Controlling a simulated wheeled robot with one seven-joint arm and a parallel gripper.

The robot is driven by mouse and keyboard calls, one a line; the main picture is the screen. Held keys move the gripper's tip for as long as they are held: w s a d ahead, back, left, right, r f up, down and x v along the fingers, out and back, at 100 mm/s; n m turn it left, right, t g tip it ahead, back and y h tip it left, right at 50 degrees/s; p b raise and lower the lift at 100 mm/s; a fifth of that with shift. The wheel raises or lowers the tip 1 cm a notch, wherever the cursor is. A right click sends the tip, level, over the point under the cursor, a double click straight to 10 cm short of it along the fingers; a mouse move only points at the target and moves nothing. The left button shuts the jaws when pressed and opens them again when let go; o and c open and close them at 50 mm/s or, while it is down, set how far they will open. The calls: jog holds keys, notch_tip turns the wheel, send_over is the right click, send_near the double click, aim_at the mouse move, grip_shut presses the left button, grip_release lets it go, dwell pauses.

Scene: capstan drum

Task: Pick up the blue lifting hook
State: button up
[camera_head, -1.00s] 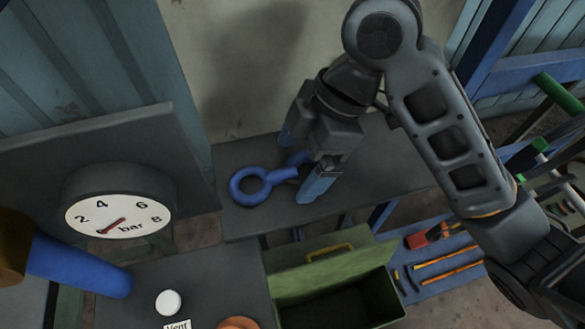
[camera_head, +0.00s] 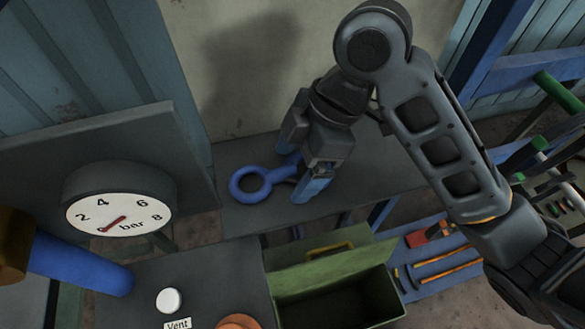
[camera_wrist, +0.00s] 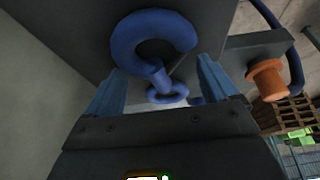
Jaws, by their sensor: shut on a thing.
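The blue lifting hook (camera_head: 236,187) is at the dark grey bench (camera_head: 258,220) in the head view, its large round end pointing left. My gripper (camera_head: 298,170) comes down over its right end, one finger on each side, and is shut on it. In the wrist view the hook (camera_wrist: 122,42) shows its large curved end beyond the fingers, with the narrow shank and a small eye between the fingers of my gripper (camera_wrist: 160,88). The gripper hides part of the right end in the head view. I cannot tell whether the hook touches the bench.
A pressure gauge (camera_head: 118,212) stands at the left, beside a blue cylinder (camera_head: 80,264). A green open toolbox (camera_head: 335,262) is in front of the bench. Tools lie on a blue shelf (camera_head: 425,280) at the right. A wall stands close behind the bench.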

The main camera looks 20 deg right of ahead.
aim_at(296, 169)
jog(key=shift+c, duration=1.3)
jog(key=shift+r, duration=0.1)
jog(key=shift+r, duration=0.65)
notch_tip(296, 169, up, 3)
jog(key=shift+f, duration=0.1)
jog(key=s+d+r+b, duration=0.1)
jog(key=s+d+r, duration=0.5)
jog(key=d, duration=0.4)
jog(key=shift+r, duration=0.4)
